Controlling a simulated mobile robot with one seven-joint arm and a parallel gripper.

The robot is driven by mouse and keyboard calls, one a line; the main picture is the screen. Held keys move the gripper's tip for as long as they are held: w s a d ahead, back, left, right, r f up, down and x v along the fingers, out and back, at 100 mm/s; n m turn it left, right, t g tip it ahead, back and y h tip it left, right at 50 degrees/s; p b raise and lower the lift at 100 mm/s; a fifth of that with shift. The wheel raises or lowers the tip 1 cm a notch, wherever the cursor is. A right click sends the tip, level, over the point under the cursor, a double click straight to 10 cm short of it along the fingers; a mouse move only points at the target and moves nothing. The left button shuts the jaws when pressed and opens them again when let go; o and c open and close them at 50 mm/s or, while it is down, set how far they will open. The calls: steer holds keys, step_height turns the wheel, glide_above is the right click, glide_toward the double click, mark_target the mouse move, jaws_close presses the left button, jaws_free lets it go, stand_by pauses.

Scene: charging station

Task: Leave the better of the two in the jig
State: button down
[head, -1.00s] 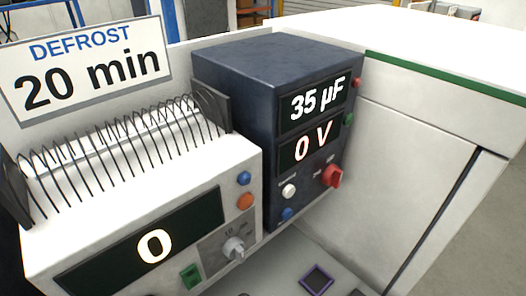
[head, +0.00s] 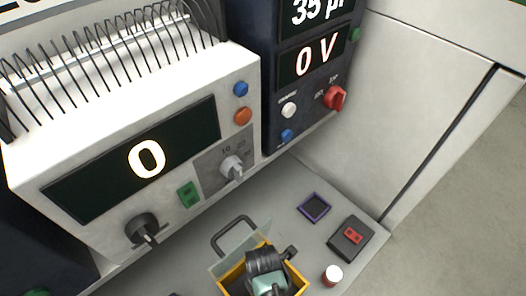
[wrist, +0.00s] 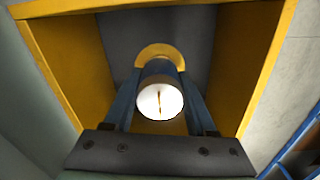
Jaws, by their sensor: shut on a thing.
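My gripper (wrist: 160,84) is shut on a cylinder (wrist: 160,100) with a white end face bearing a dark slit-like mark. The cylinder is between the blue fingers, inside a yellow-walled box, which I take to be the jig (wrist: 262,60). A yellow half-ring (wrist: 160,52) shows behind the cylinder; I cannot tell whether they touch. In the head view the yellow box (head: 299,284) is at the bottom, with a clear panel (head: 238,247) raised at its back. My gripper (head: 268,278) reaches into it and hides the cylinder. A small white-topped, dark-red cylinder (head: 332,276) stands to the right.
A dark meter (head: 310,105) reads 0 V, its upper display partly cut off. A white unit (head: 110,190) reading 0 stands left. A purple-rimmed square (head: 314,207) and a black box with a red part (head: 351,238) lie on the grey bench. Bench between them is clear.

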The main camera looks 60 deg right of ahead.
steer(key=shift+f, duration=0.15)
steer(key=shift+c, duration=0.7)
jaws_free()
step_height(320, 180, up, 12)
steer(key=shift+f, duration=0.15)
steer(key=shift+r, duration=0.6)
